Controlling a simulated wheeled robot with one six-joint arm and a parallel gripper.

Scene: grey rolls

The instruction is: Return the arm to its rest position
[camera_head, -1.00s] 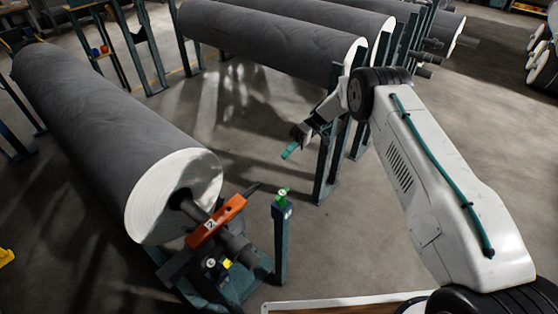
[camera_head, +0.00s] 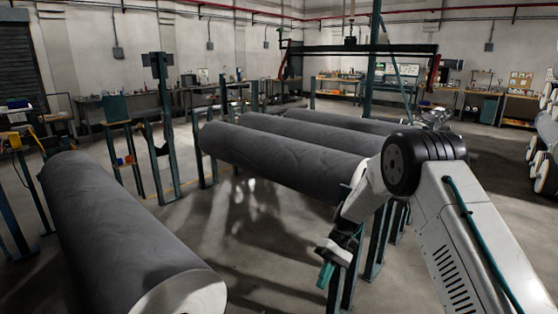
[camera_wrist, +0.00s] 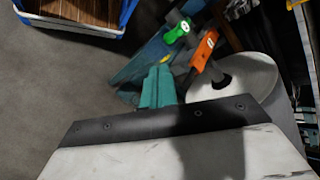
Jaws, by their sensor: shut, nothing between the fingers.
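My arm reaches in from the right in the head view, its large white link and black joint in front of the racked rolls. My gripper (camera_head: 326,274) hangs low at the end of the arm, teal fingers pointing down, with nothing held. In the wrist view, my gripper (camera_wrist: 158,86) shows its teal fingers together above a black plate. Beyond them are a green-topped post (camera_wrist: 177,32) and an orange clamp piece (camera_wrist: 201,52) by the white end of a roll (camera_wrist: 245,85). The gripper looks apart from them.
A grey roll (camera_head: 120,230) lies at the left. Several more rolls (camera_head: 280,155) lie on teal stands behind my gripper. A blue-edged tray (camera_wrist: 75,25) is at the top left of the wrist view. Open floor (camera_head: 240,260) lies between the left roll and the stands.

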